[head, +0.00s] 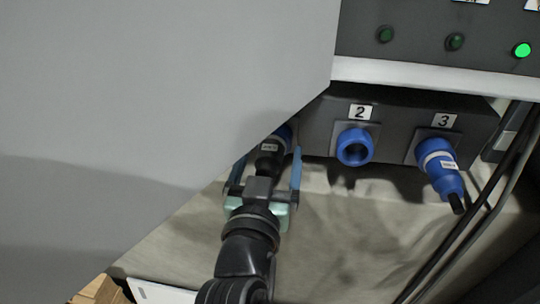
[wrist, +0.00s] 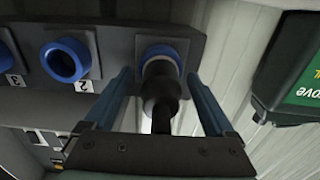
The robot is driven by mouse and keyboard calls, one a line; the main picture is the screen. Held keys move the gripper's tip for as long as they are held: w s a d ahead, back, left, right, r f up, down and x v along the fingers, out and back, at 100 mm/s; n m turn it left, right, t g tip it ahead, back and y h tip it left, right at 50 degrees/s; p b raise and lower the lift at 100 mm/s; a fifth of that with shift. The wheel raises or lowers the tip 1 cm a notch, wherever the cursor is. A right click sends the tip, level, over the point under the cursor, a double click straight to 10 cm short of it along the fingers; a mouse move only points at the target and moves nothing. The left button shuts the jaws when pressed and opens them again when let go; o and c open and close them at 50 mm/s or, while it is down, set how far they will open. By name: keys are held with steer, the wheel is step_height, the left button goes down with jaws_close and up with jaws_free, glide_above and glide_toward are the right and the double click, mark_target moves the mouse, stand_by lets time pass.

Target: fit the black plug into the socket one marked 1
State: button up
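The black plug (head: 268,158) is at the leftmost socket of the dark socket box, left of the one marked 2. In the wrist view its front end appears inside that socket's blue ring (wrist: 160,53), and the plug (wrist: 160,88) is in line with it. How deep it sits cannot be told. The number 1 label is not visible. My gripper (head: 268,170) is open, its two blue fingers on either side of the plug. In the wrist view the gripper (wrist: 160,103) shows a clear gap between each finger and the plug.
Socket 2 (head: 354,147) is blue and empty. Socket 3 holds a blue plug (head: 441,171). A large grey panel (head: 150,90) covers the left and hides part of the box. Dark cables (head: 478,206) hang at the right. A dark green-labelled object (wrist: 296,75) stands beside the box.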

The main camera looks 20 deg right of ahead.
steer(key=shift+a, duration=0.1)
steer(key=shift+s+a+f+b, duration=0.15)
steer(key=shift+s+a+b, duration=0.15)
steer(key=shift+s, duration=0.1)
steer(key=p+v, duration=0.2)
steer(key=v, duration=1)
steer(key=shift+s, duration=0.1)
